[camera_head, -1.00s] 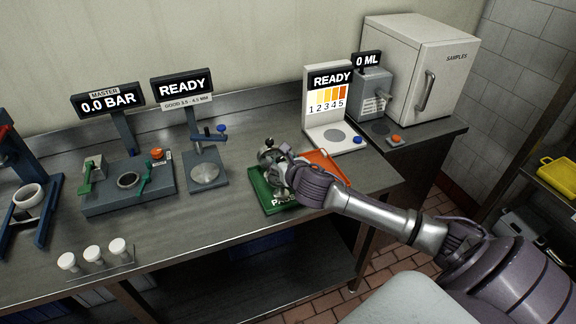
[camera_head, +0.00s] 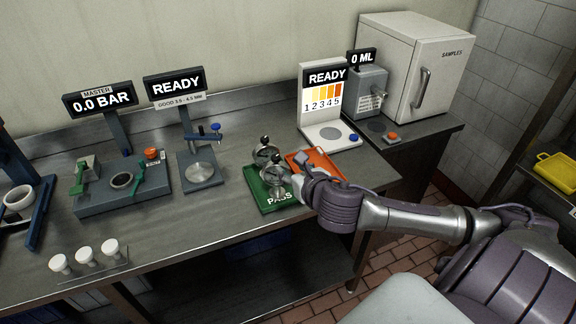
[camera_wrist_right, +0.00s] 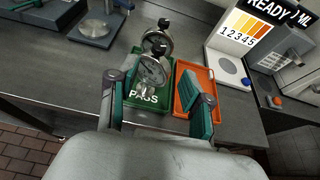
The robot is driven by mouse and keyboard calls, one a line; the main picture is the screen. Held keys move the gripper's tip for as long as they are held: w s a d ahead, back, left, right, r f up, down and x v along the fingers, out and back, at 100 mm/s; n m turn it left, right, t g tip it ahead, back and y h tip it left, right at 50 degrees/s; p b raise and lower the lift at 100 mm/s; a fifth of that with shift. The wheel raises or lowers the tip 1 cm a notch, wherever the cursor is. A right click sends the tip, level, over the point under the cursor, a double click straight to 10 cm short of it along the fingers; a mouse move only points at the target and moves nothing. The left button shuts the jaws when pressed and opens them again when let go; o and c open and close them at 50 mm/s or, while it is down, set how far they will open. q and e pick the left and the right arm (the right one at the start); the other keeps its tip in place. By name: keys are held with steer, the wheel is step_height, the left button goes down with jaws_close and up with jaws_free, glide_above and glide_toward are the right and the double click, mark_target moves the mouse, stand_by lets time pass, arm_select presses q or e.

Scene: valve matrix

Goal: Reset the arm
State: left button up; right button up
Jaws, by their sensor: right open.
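My right gripper (camera_head: 292,178) is at the right side of the green PASS tray (camera_head: 258,200) in the head view, partly hidden by its own wrist. In the right wrist view its two green-padded fingers (camera_wrist_right: 152,80) are spread wide with nothing gripped. Two metal valves with round handwheels are in the tray: a far one (camera_head: 266,152) and a near one (camera_head: 273,174). They also show in the right wrist view, far (camera_wrist_right: 157,41) and near (camera_wrist_right: 152,69), beyond the fingers. My left gripper is not in view.
An orange tray (camera_head: 325,163) lies close to my right gripper. A colour-scale READY stand (camera_head: 320,122), a 0 ML device and a white samples cabinet (camera_head: 430,75) stand behind. Test stands and several white-capped pieces are at left. The bench's front middle is clear.

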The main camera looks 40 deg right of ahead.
steer(key=shift+f, duration=0.1)
steer(key=s+a+f+m+g+y, duration=0.1)
steer(key=s+a+f+m+g, duration=0.3)
steer(key=s+m, duration=0.5)
steer(key=s+a+f+m+g+y, duration=0.1)
steer(key=s+a+f+m+g, duration=0.1)
steer(key=s+a+f+m, duration=0.65)
steer(key=s+a+f+m+g+y, duration=0.1)
steer(key=s+f+m+g, duration=0.3)
steer(key=m, duration=0.9)
step_height(320, 180, down, 27)
steer(key=s+a+g+b, duration=0.1)
steer(key=s+b, duration=0.1)
steer(key=s, duration=0.1)
steer(key=s+d+f+g+b, duration=0.1)
steer(key=s+d+f+b, duration=0.1)
steer(key=s+f, duration=1.4)
step_height(320, 180, down, 3)
steer(key=shift+s+d+f, duration=0.15)
steer(key=shift+s+d, duration=0.2)
steer(key=shift+d, duration=0.2)
steer(key=shift+m, duration=0.25)
